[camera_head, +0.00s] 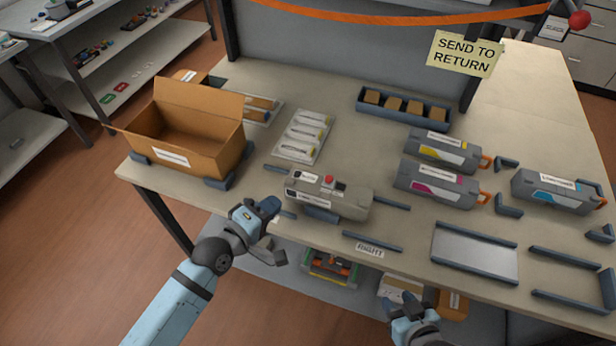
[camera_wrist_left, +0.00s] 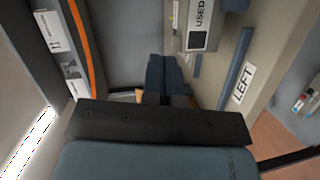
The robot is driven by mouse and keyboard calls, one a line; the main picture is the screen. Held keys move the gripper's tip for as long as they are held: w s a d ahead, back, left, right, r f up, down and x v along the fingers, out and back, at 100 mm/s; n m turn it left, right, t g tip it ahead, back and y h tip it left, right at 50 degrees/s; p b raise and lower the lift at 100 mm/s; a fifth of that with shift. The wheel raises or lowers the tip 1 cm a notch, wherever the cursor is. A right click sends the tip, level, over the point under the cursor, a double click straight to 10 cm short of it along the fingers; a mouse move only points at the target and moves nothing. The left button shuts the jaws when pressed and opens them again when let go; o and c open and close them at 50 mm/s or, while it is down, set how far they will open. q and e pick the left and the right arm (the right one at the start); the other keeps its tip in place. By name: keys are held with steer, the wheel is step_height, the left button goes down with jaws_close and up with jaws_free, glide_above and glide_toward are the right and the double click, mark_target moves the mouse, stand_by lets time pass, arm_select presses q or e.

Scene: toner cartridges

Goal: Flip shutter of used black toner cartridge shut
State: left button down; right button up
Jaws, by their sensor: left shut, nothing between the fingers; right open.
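The used black toner cartridge (camera_head: 328,190) is a grey box with white labels and a red spot on top, lying near the front edge of the table. In the left wrist view its end with the "USED" label (camera_wrist_left: 201,14) shows at the top. A dark blue-grey strip sits low along its front side; I cannot tell whether it is the shutter. My left gripper (camera_head: 270,205) is shut and empty, just left of the cartridge's left end; its fingers (camera_wrist_left: 166,80) show together in the left wrist view. My right gripper (camera_head: 405,298) is open and empty, below the table's front edge.
An open cardboard box (camera_head: 185,140) stands at the left. Yellow, magenta and cyan cartridges (camera_head: 555,190) lie at the right. Low rails flank the cartridge; an empty grey tray (camera_head: 474,252) lies front right.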

mark_target(315, 189)
arm_select(q)
steer(key=shift+s+r, duration=0.1)
steer(key=shift+s, duration=0.05)
steer(key=p+x, duration=0.1)
steer(key=x, duration=0.9)
steer(key=shift+r, duration=0.15)
steer(key=d, duration=0.2)
steer(key=shift+w+d+f, duration=0.3)
steer(key=shift+f, duration=0.05)
steer(key=shift+d+f+p, duration=0.2)
steer(key=shift+d+p, duration=0.1)
steer(key=shift+d, duration=0.35)
